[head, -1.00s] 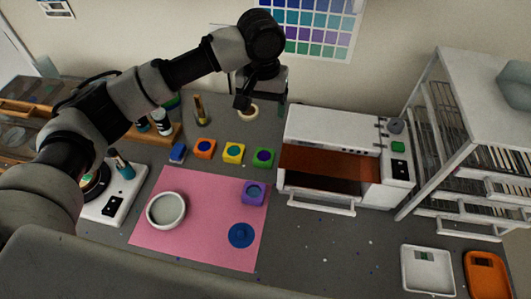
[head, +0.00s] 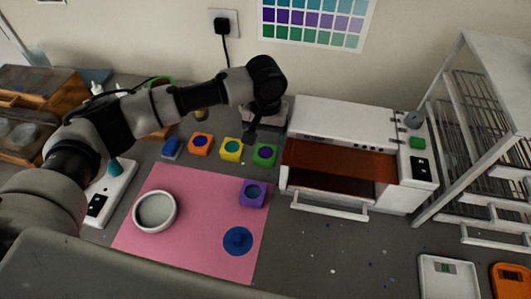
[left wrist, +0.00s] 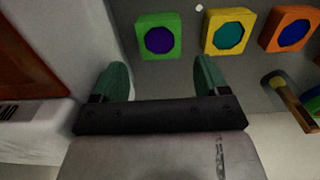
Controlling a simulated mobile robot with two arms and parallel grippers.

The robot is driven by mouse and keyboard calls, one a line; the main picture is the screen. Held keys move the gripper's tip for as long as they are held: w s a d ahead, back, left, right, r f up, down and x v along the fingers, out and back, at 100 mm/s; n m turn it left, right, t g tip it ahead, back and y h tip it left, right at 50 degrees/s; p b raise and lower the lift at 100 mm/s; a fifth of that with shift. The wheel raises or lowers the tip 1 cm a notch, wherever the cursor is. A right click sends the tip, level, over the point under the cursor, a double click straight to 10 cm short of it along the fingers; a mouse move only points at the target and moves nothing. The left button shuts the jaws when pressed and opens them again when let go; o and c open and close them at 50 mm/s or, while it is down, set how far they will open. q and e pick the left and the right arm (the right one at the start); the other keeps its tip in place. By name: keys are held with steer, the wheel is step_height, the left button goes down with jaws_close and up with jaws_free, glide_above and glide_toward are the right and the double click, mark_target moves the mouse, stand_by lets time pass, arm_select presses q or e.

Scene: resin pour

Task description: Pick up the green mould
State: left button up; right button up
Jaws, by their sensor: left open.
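The green mould (head: 265,155) is a small square block with a dark blue-purple round recess. It stands on the grey worktop at the right end of a row of moulds, just left of the white oven. It also shows in the left wrist view (left wrist: 158,37), ahead of the fingers and between their lines. My left gripper (head: 250,134) is above and behind the mould in the head view. In the left wrist view its two green-tipped fingers (left wrist: 160,82) are apart with nothing between them. My right gripper is not in view.
A yellow mould (head: 231,150) is close on the left, then orange (head: 200,144) and blue (head: 171,148) ones. The white oven (head: 335,125) stands close on the right. A pink mat (head: 190,235) with a bowl (head: 155,212) and purple mould (head: 252,193) lies in front.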

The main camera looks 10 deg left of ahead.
mark_target(266, 152)
arm_select(q)
step_height(266, 152, down, 7)
steer(key=shift+f+p, duration=0.2)
steer(key=shift+p, duration=0.2)
steer(key=shift+c, duration=0.3)
steer(key=c, duration=0.6)
steer(key=shift+r, duration=0.15)
step_height(266, 152, up, 18)
steer(key=shift+f+b, duration=0.1)
steer(key=shift+b, duration=1.1)
